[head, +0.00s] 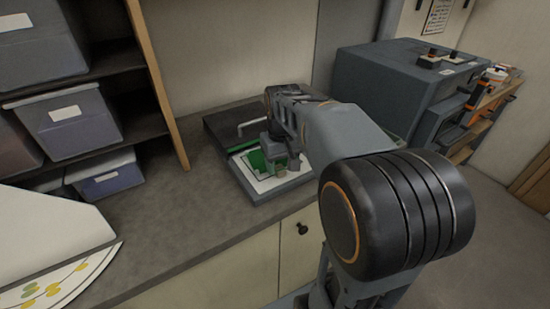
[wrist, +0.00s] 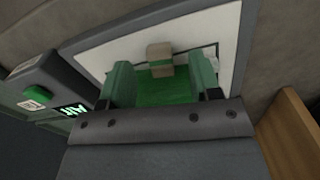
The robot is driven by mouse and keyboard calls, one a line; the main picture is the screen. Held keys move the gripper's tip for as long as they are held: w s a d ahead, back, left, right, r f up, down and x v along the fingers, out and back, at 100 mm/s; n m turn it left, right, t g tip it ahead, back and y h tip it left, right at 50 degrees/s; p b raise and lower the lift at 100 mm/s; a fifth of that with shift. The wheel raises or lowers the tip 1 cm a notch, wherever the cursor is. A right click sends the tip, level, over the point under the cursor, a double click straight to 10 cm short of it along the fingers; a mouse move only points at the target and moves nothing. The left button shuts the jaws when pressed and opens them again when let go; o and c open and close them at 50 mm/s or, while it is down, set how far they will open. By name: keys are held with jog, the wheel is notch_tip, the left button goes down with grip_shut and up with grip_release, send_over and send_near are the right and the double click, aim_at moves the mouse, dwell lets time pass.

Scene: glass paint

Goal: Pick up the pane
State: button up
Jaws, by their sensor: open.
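The pane appears to be the green sheet (wrist: 165,92) lying on a white bed (wrist: 105,58) in the wrist view. A small tan block with a green band (wrist: 160,60) stands at its far edge; I cannot tell whether it is joined to the pane. In the head view the green sheet (head: 257,159) shows partly, behind my gripper (head: 276,163). In the wrist view my gripper (wrist: 163,82) is open, its two green fingers apart on either side of the block and over the sheet. The near part of the sheet is hidden by my gripper's body.
The white bed sits in a grey-framed machine (head: 263,196) on the counter (head: 185,225). A panel with a green button (wrist: 39,94) is beside it. A large grey machine (head: 385,85) stands at right, shelves with bins (head: 66,122) at left.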

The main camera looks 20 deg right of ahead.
jog(key=shift+f, duration=1.15)
grip_shut()
